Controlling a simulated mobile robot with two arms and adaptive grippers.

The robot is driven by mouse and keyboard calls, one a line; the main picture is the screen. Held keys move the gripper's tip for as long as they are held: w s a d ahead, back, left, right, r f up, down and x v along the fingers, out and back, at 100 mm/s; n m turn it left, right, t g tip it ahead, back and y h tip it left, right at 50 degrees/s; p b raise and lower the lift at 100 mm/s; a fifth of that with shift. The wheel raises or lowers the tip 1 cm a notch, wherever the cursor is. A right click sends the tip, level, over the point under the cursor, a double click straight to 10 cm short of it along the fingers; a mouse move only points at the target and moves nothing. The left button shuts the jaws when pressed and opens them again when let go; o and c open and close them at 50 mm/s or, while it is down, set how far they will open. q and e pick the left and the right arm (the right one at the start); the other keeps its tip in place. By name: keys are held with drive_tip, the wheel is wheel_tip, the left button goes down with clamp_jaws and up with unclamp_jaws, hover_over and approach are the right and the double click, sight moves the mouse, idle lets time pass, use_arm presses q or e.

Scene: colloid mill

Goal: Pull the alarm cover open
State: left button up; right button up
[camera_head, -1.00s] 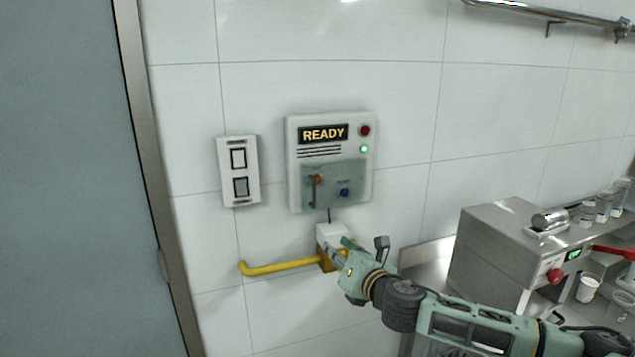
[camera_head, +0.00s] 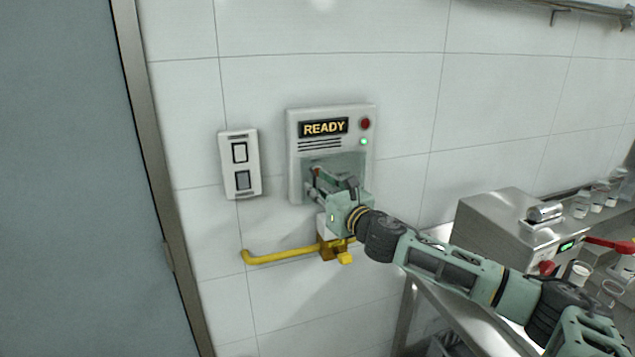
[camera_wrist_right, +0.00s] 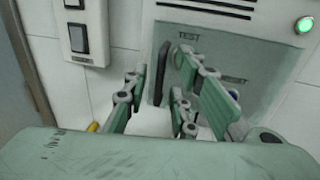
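The alarm panel (camera_head: 293,160) is a white wall box with a lit READY display, a red lamp and a green lamp. Its translucent grey-green cover (camera_head: 347,159) lies shut over the lower part; it also shows in the wrist view (camera_wrist_right: 255,60). A dark upright handle (camera_wrist_right: 162,72) is at the cover's left side. My right gripper (camera_head: 328,178) is in front of the cover and hides much of it. In the wrist view the right gripper (camera_wrist_right: 168,85) is open, with the handle showing between its fingers; contact cannot be told. My left gripper is out of view.
A white switch plate (camera_head: 240,164) is left of the panel. A yellow lever (camera_head: 285,255) sticks out from the wall below. A grey door (camera_head: 65,180) is at far left.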

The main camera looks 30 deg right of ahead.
drive_tip(key=shift+w, duration=0.35)
drive_tip(key=shift+c, duration=0.4)
clamp_jaws()
drive_tip(key=shift+s, duration=0.1)
